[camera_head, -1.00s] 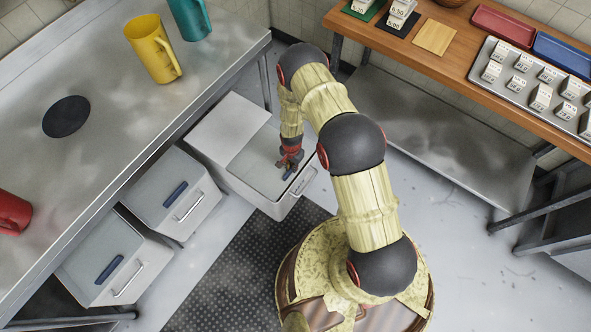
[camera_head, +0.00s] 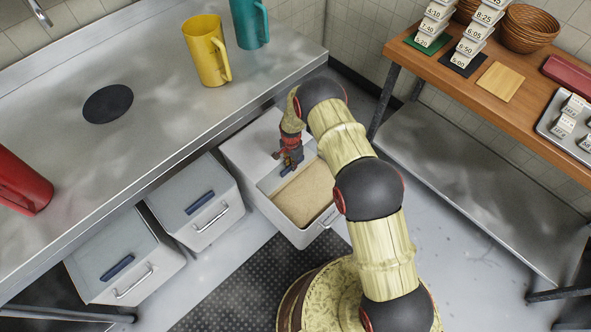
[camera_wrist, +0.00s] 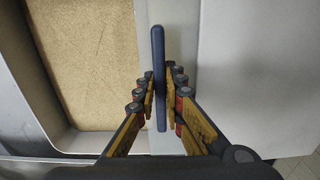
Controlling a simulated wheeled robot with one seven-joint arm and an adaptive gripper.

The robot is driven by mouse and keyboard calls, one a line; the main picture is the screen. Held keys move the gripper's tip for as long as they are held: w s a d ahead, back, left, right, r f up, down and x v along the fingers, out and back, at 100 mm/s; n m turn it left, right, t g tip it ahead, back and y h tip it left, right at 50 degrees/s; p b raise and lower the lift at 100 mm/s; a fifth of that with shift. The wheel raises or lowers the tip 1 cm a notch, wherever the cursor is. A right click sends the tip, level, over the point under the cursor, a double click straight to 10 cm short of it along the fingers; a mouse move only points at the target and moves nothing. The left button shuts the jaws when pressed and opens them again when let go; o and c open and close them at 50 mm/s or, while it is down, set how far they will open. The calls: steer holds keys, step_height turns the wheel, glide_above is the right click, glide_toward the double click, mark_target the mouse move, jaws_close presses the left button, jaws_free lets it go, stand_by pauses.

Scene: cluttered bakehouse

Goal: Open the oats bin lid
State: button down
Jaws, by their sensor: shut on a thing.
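The oats bin (camera_head: 314,228) is the rightmost of the bins under the steel counter. Its front part is uncovered and shows tan, grainy contents (camera_head: 303,196). Its pale lid (camera_head: 255,148) lies toward the back of the bin. My gripper (camera_head: 288,168) is at the lid's front edge. In the wrist view my gripper (camera_wrist: 162,88) is shut on the dark blue lid handle (camera_wrist: 158,60), which stands between the fingers. The tan contents also show to the left there (camera_wrist: 92,65). In the head view my gripper partly hides the handle.
Two closed bins with blue handles (camera_head: 199,200) (camera_head: 117,267) stand to the left. Above is the steel counter (camera_head: 150,130) with a yellow jug (camera_head: 205,52), a teal jug (camera_head: 250,25) and a red jug (camera_head: 22,182). A wooden-topped table (camera_head: 440,75) stands at right.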

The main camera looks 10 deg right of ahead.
stand_by(0.3)
steer(key=c, duration=1.9)
jaws_free()
step_height(320, 180, up, 12)
